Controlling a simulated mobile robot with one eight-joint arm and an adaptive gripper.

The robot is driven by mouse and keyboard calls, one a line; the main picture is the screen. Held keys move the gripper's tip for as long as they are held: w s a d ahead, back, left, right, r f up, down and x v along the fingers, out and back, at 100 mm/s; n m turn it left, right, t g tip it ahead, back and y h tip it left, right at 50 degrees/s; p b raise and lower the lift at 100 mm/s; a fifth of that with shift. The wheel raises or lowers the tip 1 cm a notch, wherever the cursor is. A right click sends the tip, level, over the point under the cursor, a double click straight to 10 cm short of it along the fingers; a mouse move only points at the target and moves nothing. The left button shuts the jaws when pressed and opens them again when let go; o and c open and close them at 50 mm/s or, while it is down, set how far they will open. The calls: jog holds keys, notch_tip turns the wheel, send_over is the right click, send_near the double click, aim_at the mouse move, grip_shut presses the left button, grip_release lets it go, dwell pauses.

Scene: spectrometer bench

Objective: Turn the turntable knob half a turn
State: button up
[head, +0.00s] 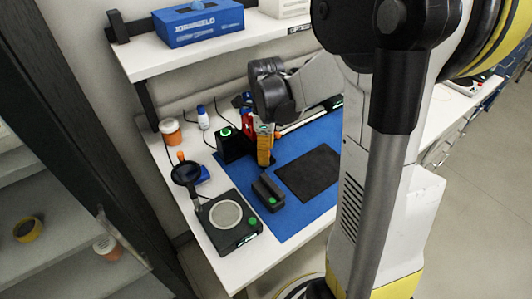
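A black box with a round pale disc on top (226,214) stands at the front left of the bench and looks like the turntable. A small green spot (252,222) shows at its right front corner; I cannot tell whether it is the knob.
A black device with a green light (233,145) stands just left of my gripper. A dark pad (310,173) lies on the blue mat (290,219). A round black lens (186,173) stands behind the disc box. A shelf (205,52) overhangs the back.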

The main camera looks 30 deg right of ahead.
grip_shut()
